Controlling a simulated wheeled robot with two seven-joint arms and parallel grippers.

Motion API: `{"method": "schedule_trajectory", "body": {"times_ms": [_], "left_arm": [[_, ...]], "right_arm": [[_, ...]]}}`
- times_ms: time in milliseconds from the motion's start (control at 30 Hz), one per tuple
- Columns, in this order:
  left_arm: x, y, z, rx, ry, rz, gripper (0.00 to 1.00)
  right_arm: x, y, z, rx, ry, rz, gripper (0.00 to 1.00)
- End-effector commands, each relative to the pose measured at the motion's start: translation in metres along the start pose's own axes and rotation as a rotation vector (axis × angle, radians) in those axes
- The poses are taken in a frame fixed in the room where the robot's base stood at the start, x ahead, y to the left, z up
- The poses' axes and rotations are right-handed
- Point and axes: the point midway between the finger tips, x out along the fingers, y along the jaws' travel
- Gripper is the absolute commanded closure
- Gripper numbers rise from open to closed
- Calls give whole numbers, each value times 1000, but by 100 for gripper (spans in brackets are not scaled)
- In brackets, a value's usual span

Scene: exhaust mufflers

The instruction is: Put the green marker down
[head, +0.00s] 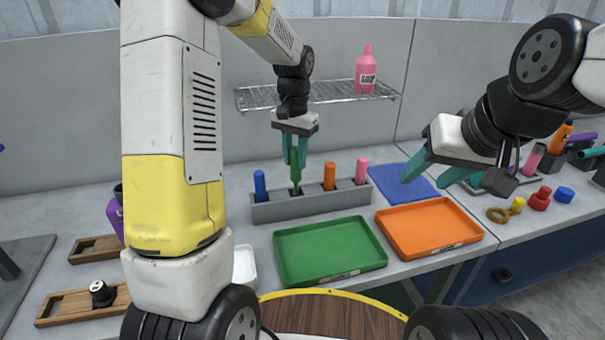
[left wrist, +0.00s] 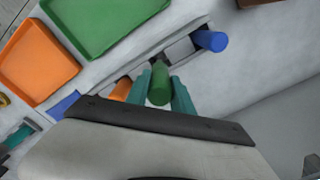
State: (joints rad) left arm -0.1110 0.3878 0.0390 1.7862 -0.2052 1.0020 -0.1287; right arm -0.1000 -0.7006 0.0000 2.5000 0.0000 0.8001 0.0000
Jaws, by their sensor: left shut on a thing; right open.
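The green marker (head: 296,172) is upright, held between the teal fingers of my left gripper (head: 295,150). Its lower end is at the second slot from the left of the grey marker rack (head: 312,204); I cannot tell how deep it sits. The left wrist view shows the green marker (left wrist: 159,83) between the fingers of the left gripper (left wrist: 161,80), over the rack. A blue marker (head: 260,186) stands to its left, an orange one (head: 329,176) and a pink one (head: 361,171) to its right. My right gripper (head: 436,172) is open and empty, above the blue mat and orange tray.
A green tray (head: 330,250) and an orange tray (head: 430,228) lie in front of the rack. A blue mat (head: 385,178) lies at its right. A wire shelf (head: 330,92) with a pink bottle (head: 366,70) is behind. Small parts crowd the right side.

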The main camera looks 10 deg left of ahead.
Motion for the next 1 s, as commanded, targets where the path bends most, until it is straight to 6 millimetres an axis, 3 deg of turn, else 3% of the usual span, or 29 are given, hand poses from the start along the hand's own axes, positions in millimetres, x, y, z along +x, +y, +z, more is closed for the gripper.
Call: {"method": "schedule_trajectory", "body": {"times_ms": [100, 267, 500, 867, 900, 1000], "left_arm": [[18, 0, 0, 0, -2, 0, 100], [29, 0, 0, 0, -1, 0, 100], [60, 0, 0, -1, -1, 0, 100], [64, 0, 0, -1, 1, 0, 100], [64, 0, 0, -1, 1, 0, 65], [64, 0, 0, -1, 1, 0, 51]], "right_arm": [[0, 0, 0, 0, 0, 0, 50], [0, 0, 0, 0, 0, 0, 50], [0, 0, 0, 0, -1, 0, 50], [0, 0, 0, 0, -1, 0, 50], [0, 0, 0, 0, -1, 0, 50], [0, 0, 0, 0, 0, 0, 50]]}}
